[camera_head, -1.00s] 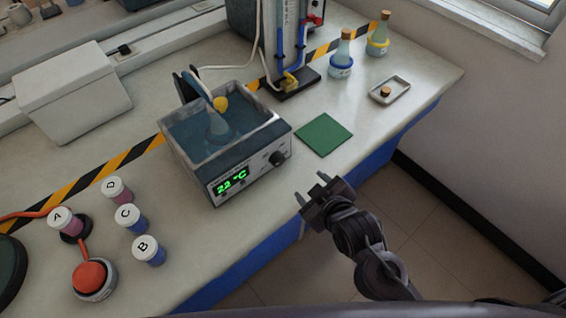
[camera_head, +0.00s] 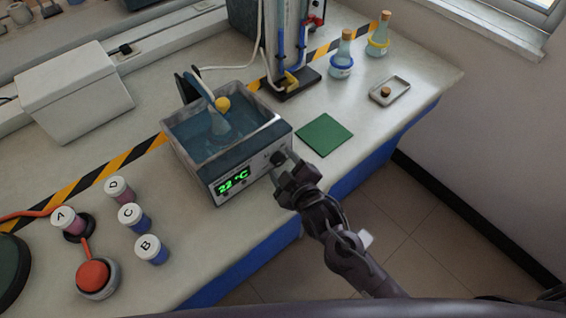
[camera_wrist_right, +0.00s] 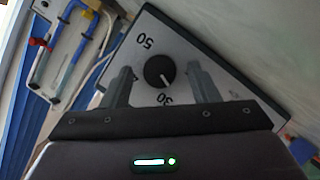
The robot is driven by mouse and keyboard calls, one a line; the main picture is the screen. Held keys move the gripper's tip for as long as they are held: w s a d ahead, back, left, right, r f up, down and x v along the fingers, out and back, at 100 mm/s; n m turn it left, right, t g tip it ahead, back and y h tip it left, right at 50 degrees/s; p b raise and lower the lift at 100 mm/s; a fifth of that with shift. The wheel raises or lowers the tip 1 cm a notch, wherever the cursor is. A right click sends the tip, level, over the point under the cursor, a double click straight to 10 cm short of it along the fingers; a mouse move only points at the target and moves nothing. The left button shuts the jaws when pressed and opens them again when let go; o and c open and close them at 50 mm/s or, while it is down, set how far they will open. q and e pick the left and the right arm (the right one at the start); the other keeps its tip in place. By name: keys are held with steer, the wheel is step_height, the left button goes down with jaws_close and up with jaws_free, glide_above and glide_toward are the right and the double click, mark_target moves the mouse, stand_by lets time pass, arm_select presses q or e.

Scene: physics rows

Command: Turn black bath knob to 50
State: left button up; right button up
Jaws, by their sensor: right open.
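The water bath (camera_head: 228,150) stands on the bench with a green display (camera_head: 233,182) that appears to read 23 °C. Its round black knob (camera_wrist_right: 160,71) shows in the right wrist view on a pale panel, with the marks 50 and 30 legible. The knob's white pointer line points toward the 30 side. My right gripper (camera_head: 283,166) is at the bath's front panel and largely hides the knob in the head view. Its two fingers are open, one on each side of the knob, with visible gaps; contact cannot be told. My left gripper is out of view.
A green mat (camera_head: 324,134) lies right of the bath. Labelled vials (camera_head: 152,250) and a red button (camera_head: 95,276) are at left. A burette stand (camera_head: 297,82), flasks (camera_head: 342,62) and a small tray (camera_head: 389,91) are behind. The bench's front edge is close.

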steer(key=shift+w, duration=0.15)
steer(key=c, duration=1)
steer(key=shift+o, duration=0.2)
steer(key=shift+r+m+g+y+p, duration=0.2)
steer(key=shift+m+g+y+p, duration=0.3)
steer(key=shift+m+p, duration=0.85)
steer(key=m+g+p, duration=0.1)
steer(key=p, duration=0.1)
steer(key=shift+w+d+y+p, duration=0.1)
steer(key=shift+d+y+p, duration=0.05)
steer(key=shift+y+p, duration=0.25)
steer(key=shift+f+m+y+p, duration=0.15)
steer(key=shift+m+y+p, duration=0.2)
steer(key=shift+m, duration=0.2)
steer(key=o, duration=1)
steer(key=shift+c, duration=0.2)
